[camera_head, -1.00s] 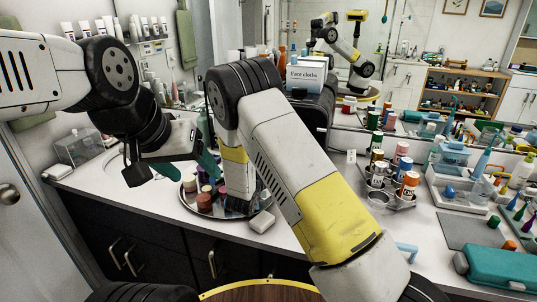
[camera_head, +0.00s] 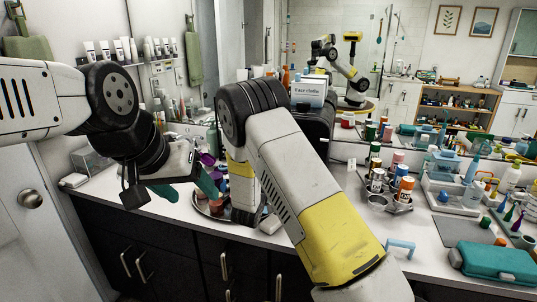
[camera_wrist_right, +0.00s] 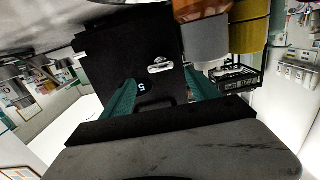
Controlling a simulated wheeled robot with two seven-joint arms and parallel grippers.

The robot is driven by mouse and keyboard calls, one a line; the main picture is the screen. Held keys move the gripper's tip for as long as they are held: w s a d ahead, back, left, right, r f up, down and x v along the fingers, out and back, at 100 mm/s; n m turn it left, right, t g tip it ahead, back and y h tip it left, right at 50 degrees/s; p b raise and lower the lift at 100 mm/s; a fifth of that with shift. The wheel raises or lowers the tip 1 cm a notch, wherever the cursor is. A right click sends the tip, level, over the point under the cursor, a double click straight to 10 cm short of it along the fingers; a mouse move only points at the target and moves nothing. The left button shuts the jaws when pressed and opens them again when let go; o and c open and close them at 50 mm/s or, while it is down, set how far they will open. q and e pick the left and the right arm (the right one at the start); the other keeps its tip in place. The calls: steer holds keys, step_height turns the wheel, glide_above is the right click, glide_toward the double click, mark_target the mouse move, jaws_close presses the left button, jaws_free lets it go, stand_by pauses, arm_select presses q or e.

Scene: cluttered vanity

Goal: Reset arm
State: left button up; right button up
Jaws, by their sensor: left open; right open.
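My left gripper (camera_head: 188,188) shows in the head view at the left, its teal fingers apart and nothing visible between them. It appears in front of the counter's left part, near the round tray (camera_head: 205,208). My right arm (camera_head: 290,175) crosses the middle of the head view, bent at a dark elbow; its gripper is hidden there. In the right wrist view my right gripper (camera_wrist_right: 160,90) has its teal fingers apart. A black surface marked 5 (camera_wrist_right: 128,60) lies beyond them; I cannot tell its distance.
The counter holds bottles in a small rack (camera_head: 385,200), a teal case (camera_head: 495,262) and a grey mat (camera_head: 458,232). A face cloths box (camera_head: 308,92) stands on a black unit behind my right elbow. Dark drawers (camera_head: 180,245) front the counter. A door is at the left.

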step_height(320, 180, up, 9)
steer(key=s+d+g+y, duration=0.2)
steer(key=g+y, duration=0.1)
steer(key=y, duration=0.2)
steer(key=s+d+r+n+g+y, duration=0.2)
steer(key=s+r+g+y, duration=0.1)
steer(key=s+r, duration=0.7)
steer(key=s+d+n+g, duration=0.1)
steer(key=s+d, duration=0.3)
steer(key=s, duration=0.9)
steer(key=s+d+n+g, duration=0.1)
steer(key=s+d+g, duration=0.2)
steer(key=s, duration=1)
steer(key=shift+s+d+g+h, duration=0.3)
steer(key=shift+d, duration=0.35)
steer(key=shift+f, duration=0.1)
